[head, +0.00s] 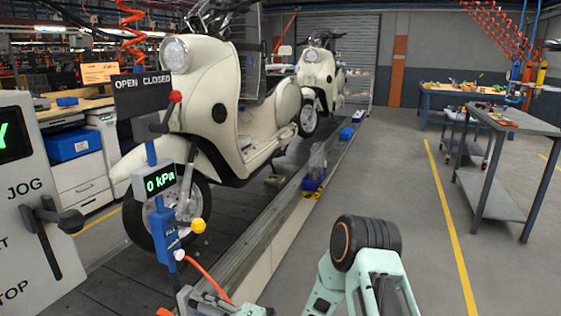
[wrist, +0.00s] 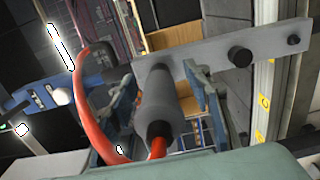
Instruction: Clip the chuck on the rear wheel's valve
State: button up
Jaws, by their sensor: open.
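In the wrist view, the chuck (wrist: 162,100) is a grey cylinder with an orange hose (wrist: 95,115) running from it. It sits at a flat grey bracket plate (wrist: 215,62). My gripper (wrist: 163,90) is open, with one blue-grey finger on each side of the chuck; gaps show beside it. In the head view, a cream scooter (head: 215,100) stands on the slat conveyor (head: 110,285). Its front wheel (head: 190,225) shows at the left. The rear wheel is mostly hidden behind the bodywork, and I cannot make out its valve.
A blue air post carries a display (head: 160,182) reading 0 kPa and a sign (head: 142,95) reading OPEN CLOSED. A control panel (head: 30,200) with a lever stands at the left. A second scooter (head: 318,75) is behind. The floor right of the conveyor is clear up to the grey workbench (head: 505,118).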

aim_at(222, 314)
dwell(0.4)
grip_shut()
dwell(0.4)
jog(key=shift+p+v, duration=1)
jog(key=shift+v, duration=2.05)
